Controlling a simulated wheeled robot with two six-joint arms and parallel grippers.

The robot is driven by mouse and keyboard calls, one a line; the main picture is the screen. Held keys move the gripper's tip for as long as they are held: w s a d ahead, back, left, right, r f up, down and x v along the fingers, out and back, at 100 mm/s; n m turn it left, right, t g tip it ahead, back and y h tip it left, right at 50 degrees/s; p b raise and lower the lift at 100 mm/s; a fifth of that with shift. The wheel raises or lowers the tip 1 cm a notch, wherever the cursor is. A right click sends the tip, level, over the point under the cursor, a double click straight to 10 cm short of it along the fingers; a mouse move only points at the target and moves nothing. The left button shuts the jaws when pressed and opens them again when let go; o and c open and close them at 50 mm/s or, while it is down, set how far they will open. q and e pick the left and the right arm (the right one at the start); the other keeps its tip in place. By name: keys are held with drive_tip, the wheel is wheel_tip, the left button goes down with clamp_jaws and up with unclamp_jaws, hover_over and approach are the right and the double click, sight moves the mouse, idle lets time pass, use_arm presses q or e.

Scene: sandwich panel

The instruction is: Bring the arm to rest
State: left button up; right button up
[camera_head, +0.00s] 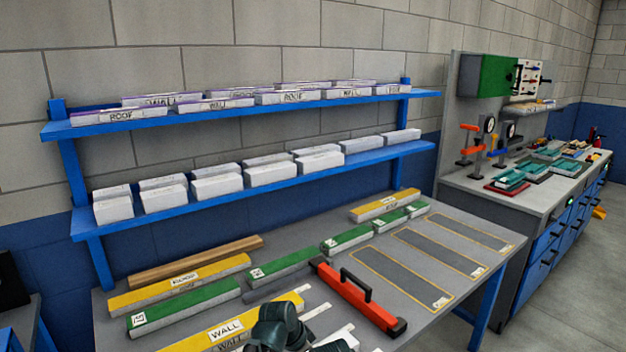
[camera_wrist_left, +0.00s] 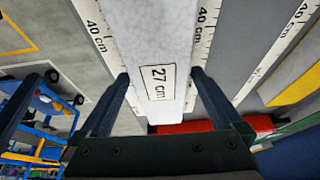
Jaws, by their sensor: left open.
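My left gripper (camera_head: 280,328) shows as a dark shape at the bottom of the head view, over the front of the workbench. In the left wrist view its two fingers (camera_wrist_left: 160,76) are apart. A white block labelled "27 cm" (camera_wrist_left: 158,35) shows between and beyond the fingers; I cannot tell whether they touch it. My right gripper is not in the head view.
The grey workbench (camera_head: 460,275) carries a yellow "WALL" panel (camera_head: 205,343), green-faced panels (camera_head: 185,308) and a red bar tool with a black handle (camera_head: 360,302). Outlined dark slots (camera_head: 402,278) lie bare at right. Blue shelves (camera_head: 250,103) hold white blocks behind.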

use_arm(q)
drive_tip(key=p+v, duration=1)
drive_tip(key=v, duration=0.2)
drive_tip(key=b+x, duration=1.2)
drive_tip(key=x, duration=0.2)
drive_tip(key=shift+b, duration=0.3)
wheel_tip(320, 180, up, 8)
drive_tip(key=p, duration=0.8)
drive_tip(key=shift+f, duration=0.1)
